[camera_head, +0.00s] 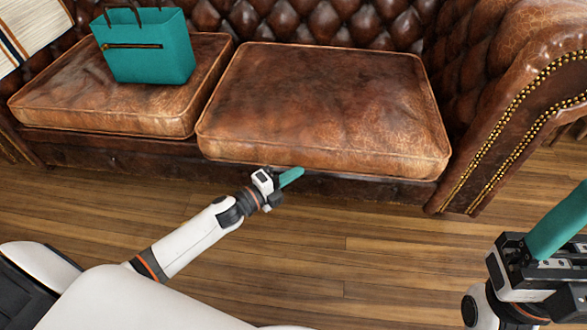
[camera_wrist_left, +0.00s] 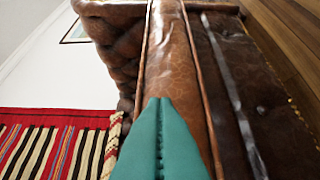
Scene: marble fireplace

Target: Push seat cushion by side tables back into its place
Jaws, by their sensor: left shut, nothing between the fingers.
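The brown leather seat cushion (camera_head: 325,100) lies on the right half of the sofa in the head view. Its front edge sits further forward than the left cushion's and hangs over the sofa base. My left gripper (camera_head: 292,177) is shut and empty, with its teal fingertips at the cushion's lower front edge. In the left wrist view the shut fingers (camera_wrist_left: 160,110) point along the cushion's front face (camera_wrist_left: 172,60), between two piping lines. I cannot tell whether they touch it. My right gripper (camera_head: 560,222) is at the right edge, away from the cushion, its fingertips cut off.
A teal bag (camera_head: 150,48) stands on the left cushion (camera_head: 110,106). The studded sofa arm (camera_head: 520,85) borders the right side. A striped textile (camera_head: 32,28) is at upper left. The wooden floor (camera_head: 370,245) in front is clear.

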